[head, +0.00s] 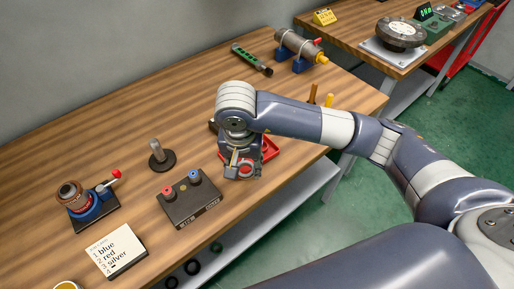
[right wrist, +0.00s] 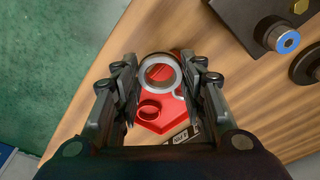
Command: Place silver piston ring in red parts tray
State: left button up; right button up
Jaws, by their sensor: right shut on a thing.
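The silver piston ring (right wrist: 142,72) is between the fingertips of my right gripper (head: 243,172) in the right wrist view. The gripper is shut on it. The red parts tray (right wrist: 172,112) lies below the ring in that view, with a red ring (right wrist: 150,108) inside it. A small pale loop-like shape beside the silver ring is too small to make out. In the head view the tray (head: 269,148) is partly hidden behind my right gripper and wrist. My left gripper is not in view.
A black box with red and blue knobs (head: 192,203) stands left of the gripper. A pipe in blue holders (head: 300,47) is at the back.

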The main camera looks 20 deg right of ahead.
jog(key=w+d, duration=0.2)
jog(key=w+d+p, duration=0.1)
jog(key=w+d, duration=0.1)
jog(key=shift+w+f, duration=0.2)
jog(key=shift+w+d+f+p, duration=0.2)
jog(key=shift+w+d+p, duration=0.1)
jog(key=shift+w, duration=0.1)
notch_tip(320, 180, down, 3)
jog(key=shift+s+r+p, duration=0.1)
jog(key=shift+s+p, duration=0.05)
jog(key=shift+p, duration=0.55)
jog(key=shift+c, duration=1.1)
jog(key=shift+s+a+f, duration=0.1)
jog(key=shift+s+f, duration=0.15)
jog(key=shift+f, duration=0.15)
jog(key=o, duration=1.4)
jog(key=shift+c, duration=0.2)
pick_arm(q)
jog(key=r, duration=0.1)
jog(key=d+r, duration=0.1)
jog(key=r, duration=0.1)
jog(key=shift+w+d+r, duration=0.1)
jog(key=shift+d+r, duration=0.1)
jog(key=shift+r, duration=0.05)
pick_arm(e)
jog(key=shift+w+f, duration=0.2)
jog(key=shift+r, duration=0.1)
